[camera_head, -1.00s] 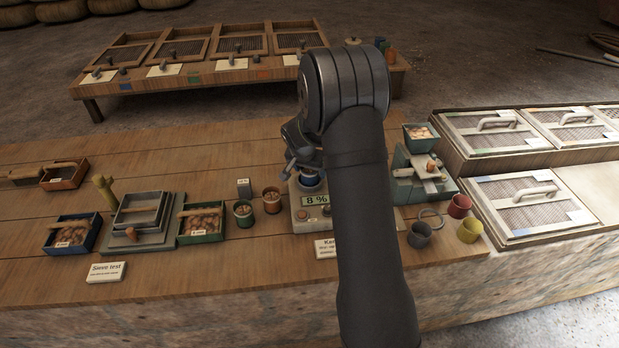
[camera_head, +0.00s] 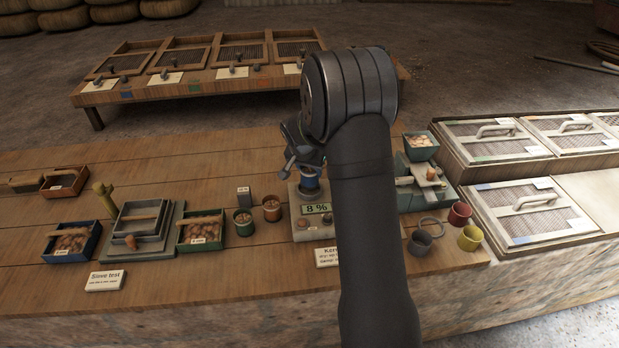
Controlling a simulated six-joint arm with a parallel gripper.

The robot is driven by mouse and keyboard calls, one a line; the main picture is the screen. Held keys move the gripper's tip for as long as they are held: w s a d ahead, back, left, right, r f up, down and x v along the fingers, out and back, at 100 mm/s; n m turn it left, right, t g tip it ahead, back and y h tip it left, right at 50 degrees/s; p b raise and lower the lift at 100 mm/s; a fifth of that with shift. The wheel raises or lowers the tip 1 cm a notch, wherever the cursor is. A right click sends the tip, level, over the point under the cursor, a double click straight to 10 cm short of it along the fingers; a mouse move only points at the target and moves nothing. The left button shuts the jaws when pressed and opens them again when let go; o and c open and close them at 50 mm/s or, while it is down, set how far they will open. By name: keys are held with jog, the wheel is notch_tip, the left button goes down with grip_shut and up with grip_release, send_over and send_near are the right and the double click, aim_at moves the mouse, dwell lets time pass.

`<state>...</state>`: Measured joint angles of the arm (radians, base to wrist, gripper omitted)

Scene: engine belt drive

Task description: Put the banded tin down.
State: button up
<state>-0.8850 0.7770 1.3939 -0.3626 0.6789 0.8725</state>
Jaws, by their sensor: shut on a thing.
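My gripper (camera_head: 306,160) is over the grey meter (camera_head: 308,223), partly hidden by my own arm. It is shut on a small tin with a blue band (camera_head: 310,183), held just below the jaws. The tin looks upright and is at the top of the meter. I cannot tell whether its base touches the meter. The meter's display reads 8 %.
A green-banded tin (camera_head: 243,222) and an orange-banded tin (camera_head: 271,208), both filled, stand left of the meter. A sieve stack (camera_head: 142,222) stands further left. Red (camera_head: 459,214), yellow (camera_head: 470,237) and grey (camera_head: 420,242) cups stand at right. Bare planks lie behind the tins.

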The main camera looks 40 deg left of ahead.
notch_tip(320, 180, up, 6)
jog(key=w+d+f, duration=0.1)
jog(key=w+d, duration=0.1)
jog(key=d, duration=1.7)
jog(key=w+d+f, duration=0.2)
jog(key=w+d, duration=0.1)
jog(key=d, duration=1.5)
jog(key=shift+w+a+f, duration=0.2)
jog(key=shift+a+f, duration=1.6)
jog(key=shift+w+a+f, duration=0.25)
jog(key=shift+a+f, duration=1.55)
jog(key=shift+w+a+f, duration=0.2)
jog(key=shift+a+f, duration=1.6)
